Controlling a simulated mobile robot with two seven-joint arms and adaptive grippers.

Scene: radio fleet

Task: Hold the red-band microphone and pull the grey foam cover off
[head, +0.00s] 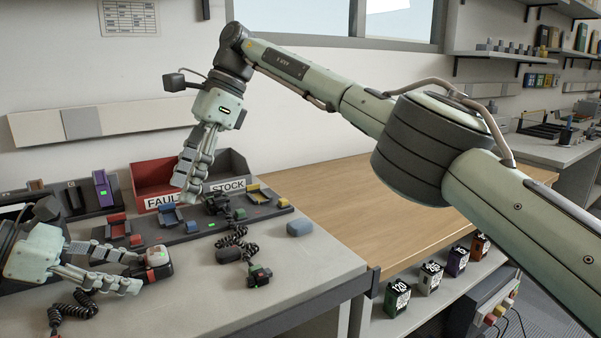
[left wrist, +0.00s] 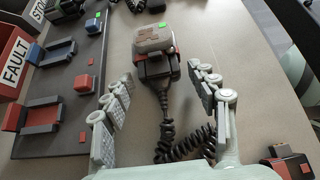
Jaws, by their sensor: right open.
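The red-band microphone (head: 163,271) lies on the bench at the left, dark with a red band below its grey foam cover (head: 157,251). In the left wrist view the foam cover (left wrist: 154,38) has a green tag and sits on the microphone (left wrist: 157,68), whose coiled cord runs back between my fingers. My left gripper (head: 139,272) is open, with its fingers either side of the microphone; gaps show in the left wrist view. My right gripper (head: 190,192) is open and empty, pointing down above the rack, its two fingers partly overlapping in view.
A dark rack (head: 205,231) with coloured cradles lies behind the microphone. A red FAULT bin (head: 150,176) and a grey STOCK bin (head: 235,166) stand at the wall. Another corded microphone (head: 229,254) and a blue-grey block (head: 300,229) lie to the right. The front right bench is clear.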

